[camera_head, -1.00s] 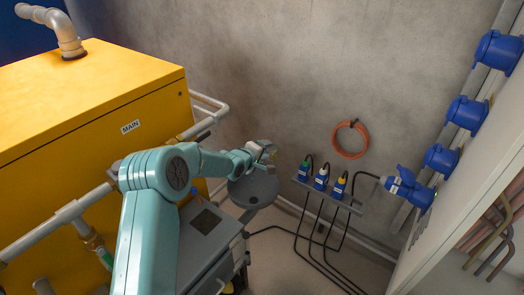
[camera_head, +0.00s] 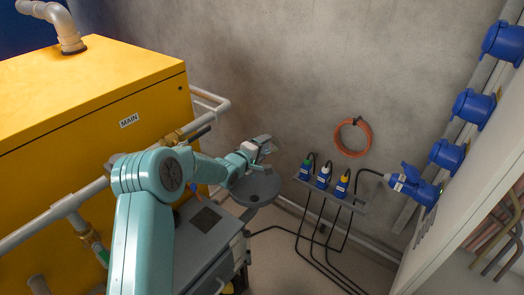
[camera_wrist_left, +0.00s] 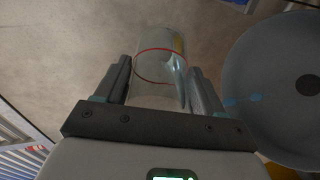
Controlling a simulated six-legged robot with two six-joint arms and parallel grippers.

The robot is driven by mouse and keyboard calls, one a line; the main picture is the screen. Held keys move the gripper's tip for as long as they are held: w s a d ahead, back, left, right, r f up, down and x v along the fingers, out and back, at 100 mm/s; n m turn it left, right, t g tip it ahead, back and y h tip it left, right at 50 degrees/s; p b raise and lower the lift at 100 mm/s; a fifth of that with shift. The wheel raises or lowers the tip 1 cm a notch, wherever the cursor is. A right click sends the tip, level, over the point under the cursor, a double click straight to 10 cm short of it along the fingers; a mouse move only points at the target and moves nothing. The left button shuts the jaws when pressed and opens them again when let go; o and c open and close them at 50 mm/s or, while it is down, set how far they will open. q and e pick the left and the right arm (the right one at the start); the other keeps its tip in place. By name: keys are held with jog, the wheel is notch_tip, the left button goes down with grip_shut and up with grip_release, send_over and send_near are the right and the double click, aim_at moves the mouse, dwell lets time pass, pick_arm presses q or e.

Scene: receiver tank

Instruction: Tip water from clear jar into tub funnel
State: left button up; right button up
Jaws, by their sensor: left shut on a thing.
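My left gripper (camera_head: 266,144) is shut on the clear jar, whose outline is hard to make out in the head view. In the left wrist view the clear jar (camera_wrist_left: 155,72), with a red ring around it, sits between the two fingers. Bluish water shows along its right side, so it looks tilted. The grey round funnel (camera_head: 262,188) lies just below the gripper in the head view. In the left wrist view the funnel (camera_wrist_left: 285,60) is to the right of the jar, with a dark central hole and small blue drops over its left part. My right gripper is out of view.
A yellow tank (camera_head: 100,95) marked MAIN fills the left, with a pale pipe (camera_head: 75,190) along its side. A grey cart (camera_head: 205,235) stands near the funnel.

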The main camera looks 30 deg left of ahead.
pick_arm(q)
jog(key=shift+f+b, duration=0.15)
jog(key=shift+b, duration=0.6)
jog(key=shift+s+t+b, duration=0.15)
jog(key=shift+t+b, duration=0.35)
jog(key=shift+b, duration=0.15)
jog(key=shift+s+a+r+n+t+b, duration=0.1)
jog(key=shift+r+n+t+b, duration=0.1)
jog(key=shift+n+t+b, duration=0.45)
jog(key=shift+r+b, duration=0.1)
jog(key=shift+b, duration=0.25)
jog(key=shift+r, duration=0.15)
